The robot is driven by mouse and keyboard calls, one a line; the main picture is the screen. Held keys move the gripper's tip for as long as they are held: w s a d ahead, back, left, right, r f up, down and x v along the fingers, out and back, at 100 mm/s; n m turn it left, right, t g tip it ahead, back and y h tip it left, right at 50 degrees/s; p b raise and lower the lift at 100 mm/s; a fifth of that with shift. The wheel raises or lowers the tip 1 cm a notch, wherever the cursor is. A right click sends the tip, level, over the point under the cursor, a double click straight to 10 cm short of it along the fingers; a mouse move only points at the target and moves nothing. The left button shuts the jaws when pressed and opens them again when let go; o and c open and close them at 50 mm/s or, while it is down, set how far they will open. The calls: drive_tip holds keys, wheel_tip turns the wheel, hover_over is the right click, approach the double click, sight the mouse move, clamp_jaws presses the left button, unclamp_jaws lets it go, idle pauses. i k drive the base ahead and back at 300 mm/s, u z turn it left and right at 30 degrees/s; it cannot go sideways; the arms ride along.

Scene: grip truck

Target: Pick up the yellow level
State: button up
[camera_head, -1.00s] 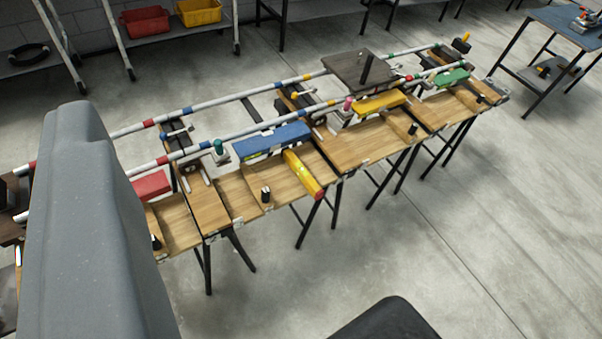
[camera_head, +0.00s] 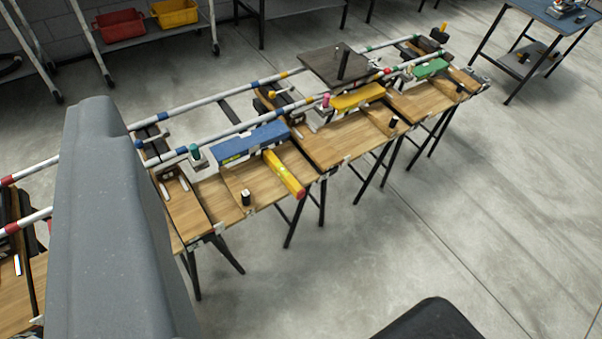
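The yellow level (camera_head: 285,173) is a long yellow bar with a red end. It lies on a wooden bench top (camera_head: 250,176), with its red end at or just over the front edge. Its far end is close to a long blue block (camera_head: 250,143); I cannot tell whether they touch. No gripper fingertips can be made out. A large grey part of my own arm fills the left side, and a dark rounded part, seemingly mine, shows at the bottom right. The level is clear of both.
White rails with coloured bands (camera_head: 215,105) run along the back of the benches. A yellow block (camera_head: 358,97), a green block (camera_head: 432,68) and a dark plate (camera_head: 335,66) are farther right. Small black upright pieces stand near the front edge. Open concrete floor (camera_head: 400,240) lies in front.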

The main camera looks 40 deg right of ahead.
sight(291, 182)
drive_tip(key=z, duration=0.55)
drive_tip(key=i, duration=0.1)
drive_tip(key=z, duration=2.95)
drive_tip(key=k, duration=1)
drive_tip(key=u, duration=1.4)
drive_tip(key=i, duration=1)
drive_tip(key=u, duration=0.05)
